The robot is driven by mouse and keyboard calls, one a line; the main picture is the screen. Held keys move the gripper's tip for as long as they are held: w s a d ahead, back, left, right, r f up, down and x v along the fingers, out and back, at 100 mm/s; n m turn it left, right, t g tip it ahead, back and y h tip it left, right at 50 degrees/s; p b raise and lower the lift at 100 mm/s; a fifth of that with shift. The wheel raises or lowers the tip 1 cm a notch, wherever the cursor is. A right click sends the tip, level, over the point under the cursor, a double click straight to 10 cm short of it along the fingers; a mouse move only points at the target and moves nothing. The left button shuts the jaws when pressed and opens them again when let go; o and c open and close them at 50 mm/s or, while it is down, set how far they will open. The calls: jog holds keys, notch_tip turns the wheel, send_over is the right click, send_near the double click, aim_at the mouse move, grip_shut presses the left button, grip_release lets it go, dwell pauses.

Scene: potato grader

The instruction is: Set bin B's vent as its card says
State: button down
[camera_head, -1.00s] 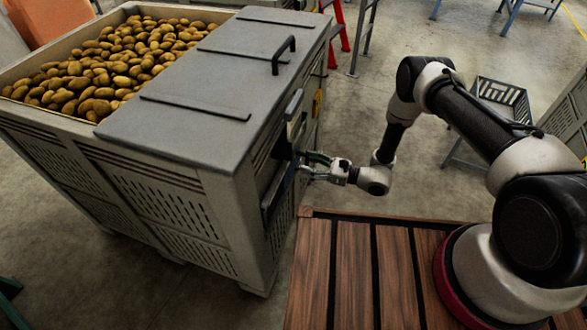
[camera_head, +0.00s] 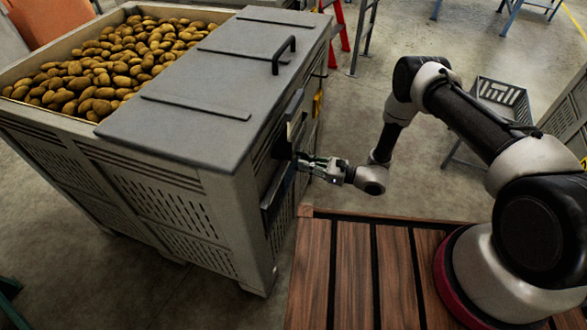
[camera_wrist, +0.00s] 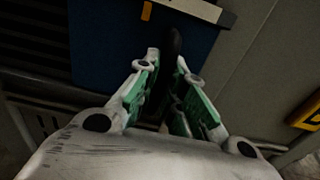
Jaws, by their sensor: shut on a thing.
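The grey bin (camera_head: 160,215) with a lid (camera_head: 215,85) stands at the left, and its vent side faces my arm. My gripper (camera_head: 302,162) is at that side, level with the dark vent opening. In the wrist view my gripper (camera_wrist: 168,75) is shut on an upright black handle (camera_wrist: 173,48), which stands between its green-padded fingers in front of a blue panel (camera_wrist: 100,50). A small orange mark (camera_wrist: 147,11) and a pale strip (camera_wrist: 205,10) are above the panel. I cannot read any card or bin letter.
Potatoes (camera_head: 110,60) fill the bin's open part. A yellow tag (camera_wrist: 308,112) is at the wrist view's right edge. A brown slatted deck (camera_head: 365,270) lies below my arm. A grey crate (camera_head: 500,95) stands behind it. The floor between bin and crate is clear.

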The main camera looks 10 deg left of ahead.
aim_at(288, 178)
jog(key=shift+s+a, duration=0.25)
jog(key=shift+s, duration=1.05)
jog(key=shift+s+a, duration=0.3)
jog(key=shift+s, duration=1.05)
jog(key=shift+s+a, duration=0.25)
jog(key=shift+s, duration=1.05)
jog(key=shift+s+a, duration=0.2)
jog(key=shift+s, duration=0.75)
jog(key=shift+s+a, duration=0.2)
jog(key=shift+s, duration=0.8)
jog(key=shift+s+a, duration=0.2)
jog(key=shift+s, duration=0.75)
jog(key=c, duration=0.9)
grip_release()
jog(key=shift+o, duration=0.2)
jog(key=v, duration=2.3)
